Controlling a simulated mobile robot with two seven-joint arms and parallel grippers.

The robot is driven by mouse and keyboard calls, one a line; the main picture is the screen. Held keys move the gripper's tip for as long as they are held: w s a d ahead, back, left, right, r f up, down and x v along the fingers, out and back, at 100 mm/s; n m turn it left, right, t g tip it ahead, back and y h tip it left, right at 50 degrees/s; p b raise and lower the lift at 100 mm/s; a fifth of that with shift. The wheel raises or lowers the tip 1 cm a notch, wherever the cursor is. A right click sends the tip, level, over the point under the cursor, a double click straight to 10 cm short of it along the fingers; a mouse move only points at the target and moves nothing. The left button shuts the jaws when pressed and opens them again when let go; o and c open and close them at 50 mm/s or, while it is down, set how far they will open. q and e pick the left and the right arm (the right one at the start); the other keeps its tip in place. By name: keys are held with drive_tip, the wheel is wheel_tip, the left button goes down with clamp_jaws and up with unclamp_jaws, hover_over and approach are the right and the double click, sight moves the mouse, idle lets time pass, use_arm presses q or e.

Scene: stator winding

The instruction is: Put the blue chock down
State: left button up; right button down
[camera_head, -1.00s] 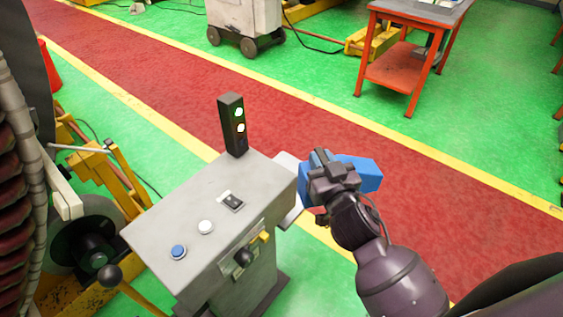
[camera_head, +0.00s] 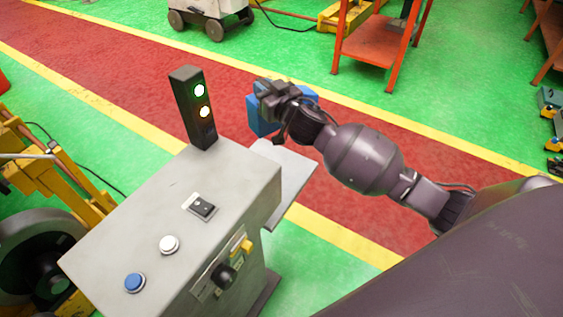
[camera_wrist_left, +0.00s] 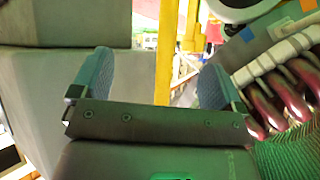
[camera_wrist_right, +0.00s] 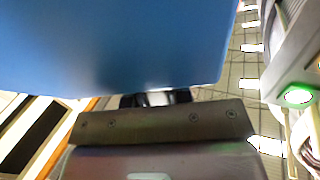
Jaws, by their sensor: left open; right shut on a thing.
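The blue chock (camera_head: 261,121) is in my right gripper (camera_head: 268,92), behind the signal light post and beyond the grey console in the head view. The gripper hides part of the chock. In the right wrist view the chock (camera_wrist_right: 120,45) fills the upper left, and the fingers are hidden behind it. A grey side shelf (camera_head: 290,172) sticks out from the console, nearer to me than the chock. My left gripper (camera_wrist_left: 152,85) shows only in the left wrist view, with its two blue-padded fingers apart and nothing between them.
The grey console (camera_head: 150,235) carries buttons, a switch and the black signal post (camera_head: 195,108) with lit lamps. A yellow machine (camera_head: 45,170) stands at the left. An orange-framed table (camera_head: 375,45) stands beyond the red walkway. The visible top of the side shelf is bare.

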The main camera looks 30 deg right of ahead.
drive_tip(key=w, duration=0.1)
drive_tip(key=w+d+f, duration=0.1)
drive_tip(key=w+d+b, duration=0.1)
drive_tip(key=shift+w+f, duration=0.1)
drive_tip(key=shift+f, duration=0.25)
wheel_tip(320, 180, down, 20)
drive_tip(key=b, duration=0.8)
use_arm(q)
wheel_tip(320, 180, down, 9)
drive_tip(key=s+g, duration=0.1)
drive_tip(key=shift+m, duration=0.3)
use_arm(e)
drive_tip(key=c, duration=1.1)
unclamp_jaws()
use_arm(q)
drive_tip(key=shift+s+r, duration=0.1)
use_arm(e)
drive_tip(key=shift+o, duration=0.2)
use_arm(q)
drive_tip(key=shift+r, duration=0.1)
use_arm(e)
drive_tip(key=shift+r, duration=0.15)
